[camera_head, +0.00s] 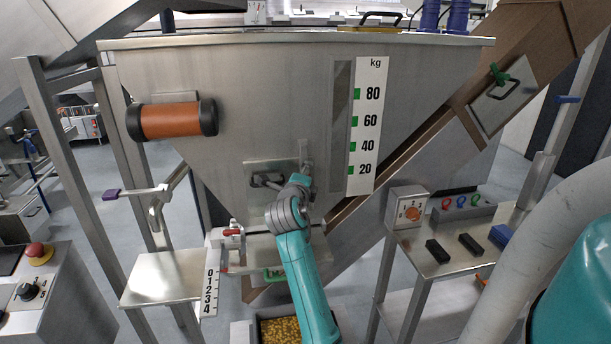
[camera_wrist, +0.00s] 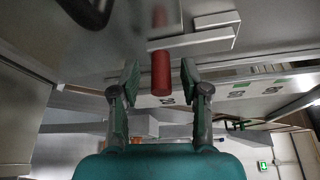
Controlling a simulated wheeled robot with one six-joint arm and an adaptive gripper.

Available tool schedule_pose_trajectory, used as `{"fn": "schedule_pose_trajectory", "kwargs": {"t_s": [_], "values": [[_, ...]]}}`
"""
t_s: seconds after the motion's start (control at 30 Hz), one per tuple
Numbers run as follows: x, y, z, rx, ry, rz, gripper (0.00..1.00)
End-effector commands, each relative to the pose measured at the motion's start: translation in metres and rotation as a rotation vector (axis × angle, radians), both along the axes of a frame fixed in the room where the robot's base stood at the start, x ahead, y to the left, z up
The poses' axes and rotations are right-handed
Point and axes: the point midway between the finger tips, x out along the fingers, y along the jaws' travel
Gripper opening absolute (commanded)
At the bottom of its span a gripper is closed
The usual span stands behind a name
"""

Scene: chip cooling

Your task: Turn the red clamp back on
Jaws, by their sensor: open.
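A red cylindrical handle (camera_wrist: 161,73), attached to a metal bracket (camera_wrist: 200,38), lies between the two spread fingers of my gripper (camera_wrist: 160,85) in the wrist view. There is a gap on each side of it. My gripper is open and also shows in the head view (camera_head: 288,182), close to a metal plate low on the hopper (camera_head: 230,85). The red handle is hidden there by my gripper and arm. A metal latch (camera_head: 305,155) stands above the gripper. Another small red clamp-like part (camera_head: 232,232) sits lower left, above the 0 to 4 scale.
An orange cylinder (camera_head: 172,120) sticks out from the hopper at upper left.

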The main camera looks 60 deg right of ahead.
Motion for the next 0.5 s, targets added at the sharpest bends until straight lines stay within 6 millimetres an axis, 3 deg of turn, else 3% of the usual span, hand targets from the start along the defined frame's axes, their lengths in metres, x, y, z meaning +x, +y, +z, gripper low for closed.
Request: {"fn": "schedule_pose_trajectory", "kwargs": {"t_s": [0.23, 0.5], "values": [[-0.003, 0.013, 0.001, -0.001, -0.001, 0.002, 0.45], [-0.019, 0.062, 0.005, -0.001, -0.002, 0.004, 0.45]]}}
